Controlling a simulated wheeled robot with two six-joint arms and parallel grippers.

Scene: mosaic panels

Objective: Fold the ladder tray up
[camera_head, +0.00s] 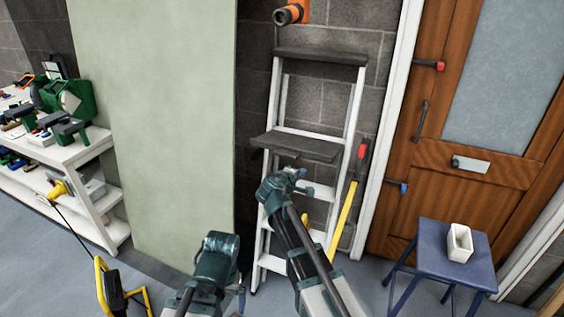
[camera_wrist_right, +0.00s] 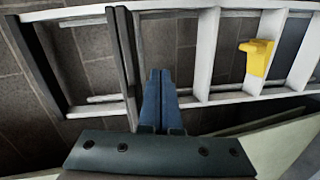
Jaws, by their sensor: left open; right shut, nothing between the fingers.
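The ladder tray (camera_head: 300,146) is a dark grey slab on the white stepladder (camera_head: 272,100). It sticks out roughly level below the ladder's dark top step. In the right wrist view the tray (camera_wrist_right: 125,60) shows nearly edge-on, left of the fingers. My right gripper (camera_head: 302,181) is just below the tray's front edge in the head view. Its blue fingers (camera_wrist_right: 160,95) are shut with nothing between them; contact with the tray cannot be told. My left gripper (camera_head: 241,297) is open and low, left of the ladder; its fingers are mostly hidden by its wrist.
The ladder leans against a grey block wall between a pale green panel (camera_head: 160,110) and a wooden door (camera_head: 430,130). A yellow-handled tool (camera_head: 345,210) stands at its right. A blue stool (camera_head: 450,265) holds a white container (camera_head: 460,243). A workbench (camera_head: 85,150) is at left.

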